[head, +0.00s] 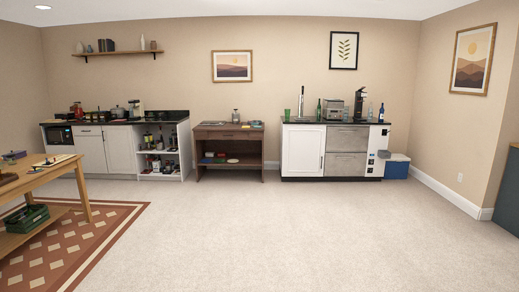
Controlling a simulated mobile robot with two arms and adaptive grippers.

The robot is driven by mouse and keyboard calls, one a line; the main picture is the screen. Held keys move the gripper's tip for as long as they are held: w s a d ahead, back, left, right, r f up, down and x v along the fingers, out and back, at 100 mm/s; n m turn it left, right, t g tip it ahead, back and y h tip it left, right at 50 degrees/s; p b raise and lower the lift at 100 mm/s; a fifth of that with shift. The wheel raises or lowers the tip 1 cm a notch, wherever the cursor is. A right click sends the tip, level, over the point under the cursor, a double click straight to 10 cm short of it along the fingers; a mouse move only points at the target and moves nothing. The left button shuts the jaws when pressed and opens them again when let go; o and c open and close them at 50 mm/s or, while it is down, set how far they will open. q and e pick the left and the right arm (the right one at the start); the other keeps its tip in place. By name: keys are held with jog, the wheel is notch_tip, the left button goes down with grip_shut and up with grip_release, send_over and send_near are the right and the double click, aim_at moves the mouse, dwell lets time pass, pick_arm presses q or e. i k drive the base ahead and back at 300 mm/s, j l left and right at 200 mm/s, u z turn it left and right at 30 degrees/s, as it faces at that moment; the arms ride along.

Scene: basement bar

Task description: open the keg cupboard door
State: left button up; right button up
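A bar cabinet stands against the far wall, right of centre, with a dark countertop (338,122). A silver tap column (301,101) rises from its left end. Below the tap is a white cupboard door (300,150), which looks shut. A small dark handle (322,162) shows near its right edge. The door is probably the keg cupboard's; nothing of a keg shows. Neither of my grippers is in view, and the cabinet is well across the room.
Open pale floor (290,230) lies between me and the cabinet. Steel drawers (346,138) adjoin the door, and a blue cooler (397,167) stands to the right. A brown desk (229,133) is left. A wooden table (62,179) and patterned rug (105,227) are nearer left.

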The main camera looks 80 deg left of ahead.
aim_at(304, 145)
jog(key=u, duration=2.05)
jog(key=i+z, duration=0.15)
jog(key=i, duration=7.4)
